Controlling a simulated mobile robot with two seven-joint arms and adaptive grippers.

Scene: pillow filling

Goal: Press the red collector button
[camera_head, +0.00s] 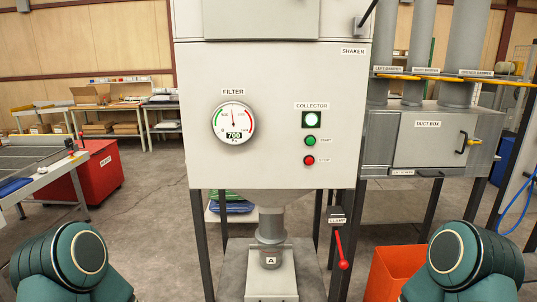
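The red collector button (309,160) is on the front of the pale grey cabinet (265,90), labelled STOP. A green START button (311,141) is right above it, and a lit, whitish-green square lamp (312,119) sits above that under the COLLECTOR label. Nothing touches the buttons or covers them. My two green arms show only as rounded links in the bottom left and bottom right corners, well below the panel. Neither gripper is in the frame.
A FILTER gauge (233,123) reading 700 Pa is left of the buttons. A red clamp lever (340,251) hangs below the cabinet. A duct box (430,145) stands right, an orange bin (394,272) lower right, and a red cart (97,172) left. The space before the panel is clear.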

